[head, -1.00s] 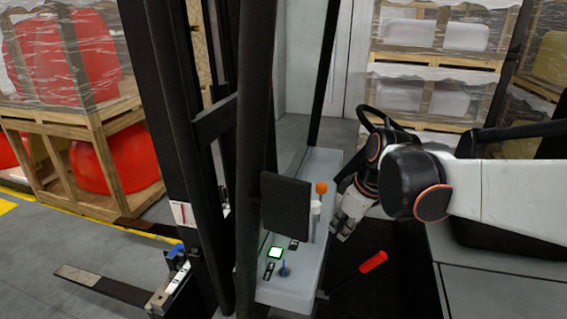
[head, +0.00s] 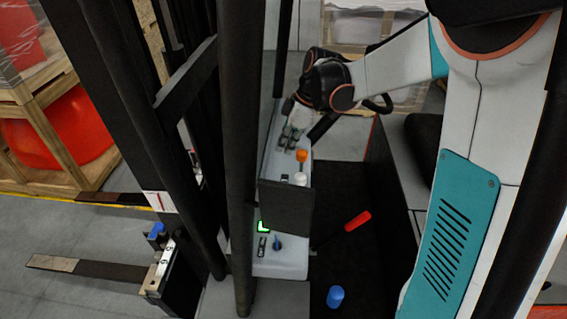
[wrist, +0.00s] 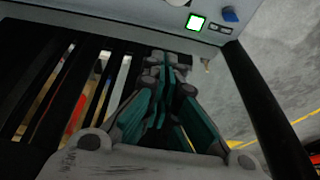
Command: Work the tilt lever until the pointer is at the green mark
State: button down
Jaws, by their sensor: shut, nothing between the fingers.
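The control console (head: 283,262) carries an orange-knobbed lever (head: 301,156), a white-knobbed lever (head: 300,179) and a small blue lever (head: 278,243). I cannot tell which is the tilt lever. A white plate with a red line (head: 160,201) is on the mast; I cannot make out a pointer or green mark there. My gripper (head: 290,140) is beyond the orange knob in the head view, apparently apart from it. In the wrist view my gripper (wrist: 165,72) is shut and empty. The console's green-edged lit square (wrist: 196,22) and blue knob (wrist: 229,14) show above it.
A dark panel (head: 286,208) stands on the console and partly hides the lit square. A red-handled lever (head: 357,221) sticks up to the right, near a blue cylinder (head: 335,296) on the dark floor. Black mast posts (head: 240,150) stand left of the console.

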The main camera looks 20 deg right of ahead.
notch_tip(320, 180, down, 10)
jog(key=shift+d+r+p, duration=0.25)
jog(key=shift+p, duration=0.1)
dwell(0.5)
jog(key=shift+d, duration=0.2)
